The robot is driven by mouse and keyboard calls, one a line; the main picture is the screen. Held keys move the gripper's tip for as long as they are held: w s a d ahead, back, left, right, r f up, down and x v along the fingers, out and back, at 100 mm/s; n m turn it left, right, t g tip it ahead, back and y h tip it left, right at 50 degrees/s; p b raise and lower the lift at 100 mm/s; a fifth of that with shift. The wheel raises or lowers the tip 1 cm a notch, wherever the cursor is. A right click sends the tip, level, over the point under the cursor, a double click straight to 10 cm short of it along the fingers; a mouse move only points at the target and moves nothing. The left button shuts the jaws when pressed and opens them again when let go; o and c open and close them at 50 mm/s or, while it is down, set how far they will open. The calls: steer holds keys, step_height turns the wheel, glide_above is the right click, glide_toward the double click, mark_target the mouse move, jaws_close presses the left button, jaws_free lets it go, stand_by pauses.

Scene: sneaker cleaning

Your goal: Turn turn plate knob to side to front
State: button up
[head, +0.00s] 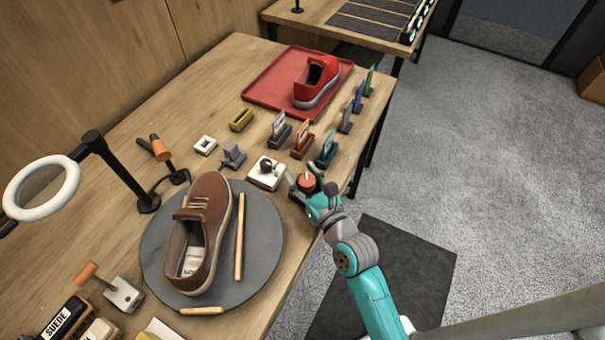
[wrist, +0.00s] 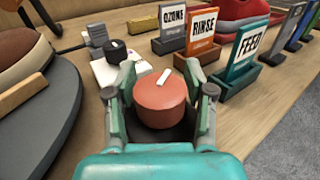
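A round red knob with a white pointer mark (wrist: 164,100) stands between the fingers of my gripper (wrist: 165,92) in the wrist view. The pointer runs roughly away from the gripper, tilted a little right. The fingers flank the knob closely; whether they press on it is not clear. In the head view my gripper (head: 308,186) is at the table's right edge with the red knob (head: 306,181) in it. The round grey turn plate (head: 262,235) carries a brown shoe (head: 203,225), its toe toward the back, and two wooden sticks.
A white box with a black knob (head: 267,172) stands just left of my gripper. Label stands, including FEED (wrist: 247,50) and RINSE (wrist: 203,38), are close behind it. A red tray (head: 262,85) holds a red shoe (head: 316,80). The floor to the right is open.

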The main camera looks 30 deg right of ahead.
steer(key=shift+s, duration=0.1)
steer(key=s, duration=1.1)
steer(key=shift+s+d, duration=0.35)
steer(key=shift+s, duration=0.05)
